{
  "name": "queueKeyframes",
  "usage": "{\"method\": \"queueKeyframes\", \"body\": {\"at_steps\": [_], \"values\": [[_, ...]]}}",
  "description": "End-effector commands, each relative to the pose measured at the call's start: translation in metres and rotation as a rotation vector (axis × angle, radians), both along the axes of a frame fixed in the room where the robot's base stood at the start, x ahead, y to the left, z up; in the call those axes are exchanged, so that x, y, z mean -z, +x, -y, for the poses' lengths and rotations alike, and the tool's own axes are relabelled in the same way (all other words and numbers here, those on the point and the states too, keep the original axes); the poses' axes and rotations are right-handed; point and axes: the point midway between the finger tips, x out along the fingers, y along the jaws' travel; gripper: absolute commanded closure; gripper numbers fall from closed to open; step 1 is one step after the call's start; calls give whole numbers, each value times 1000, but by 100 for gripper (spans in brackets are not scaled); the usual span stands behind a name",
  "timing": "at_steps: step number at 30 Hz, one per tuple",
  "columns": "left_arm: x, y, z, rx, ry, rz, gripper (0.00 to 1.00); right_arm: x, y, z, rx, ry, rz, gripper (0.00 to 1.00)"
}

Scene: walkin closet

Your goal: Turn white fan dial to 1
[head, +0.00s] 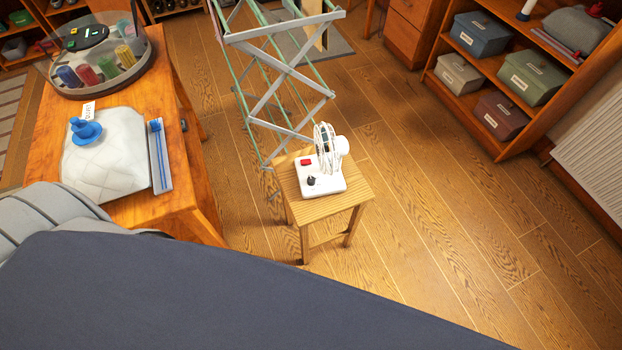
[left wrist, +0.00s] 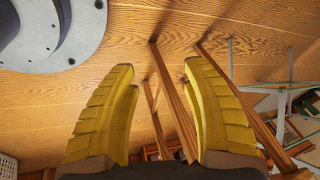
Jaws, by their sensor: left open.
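A white fan (head: 327,150) stands upright on a small wooden stool (head: 346,198) in the middle of the head view. Its white base (head: 325,184) carries a black dial (head: 311,181) near the front left corner and a red switch (head: 306,162) behind it. The dial's setting is too small to read. My left gripper (left wrist: 158,72) shows its two yellow fingers spread apart with nothing between them in the left wrist view. Neither the fan nor the dial can be made out there. Neither gripper shows in the head view, and my right gripper is in no view.
A green and white folding rack (head: 277,75) stands right behind the stool. A wooden table (head: 185,135) with a quilted pad and a round tray is at left. A dark blue surface (head: 230,295) fills the front. Open floor (head: 450,220) lies right of the stool, before shelves.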

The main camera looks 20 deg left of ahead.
Motion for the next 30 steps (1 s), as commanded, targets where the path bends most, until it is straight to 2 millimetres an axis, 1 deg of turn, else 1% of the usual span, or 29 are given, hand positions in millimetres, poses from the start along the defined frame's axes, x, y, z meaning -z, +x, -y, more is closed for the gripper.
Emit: {"method": "queueKeyframes", "body": {"at_steps": [1,3,6,9,15,23,30], "values": [[16,-11,1,-10,-12,-19,52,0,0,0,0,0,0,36],[31,-23,2,-23,-29,-33,52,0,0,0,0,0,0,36],[48,-39,3,-38,-45,-52,52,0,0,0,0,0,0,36],[61,-52,3,-51,-58,-67,52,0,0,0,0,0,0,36],[79,-72,3,-75,-76,-90,52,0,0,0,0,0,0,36],[94,-93,2,-97,-91,-111,52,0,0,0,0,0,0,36],[78,-71,3,-74,-77,-86,52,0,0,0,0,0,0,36]]}}
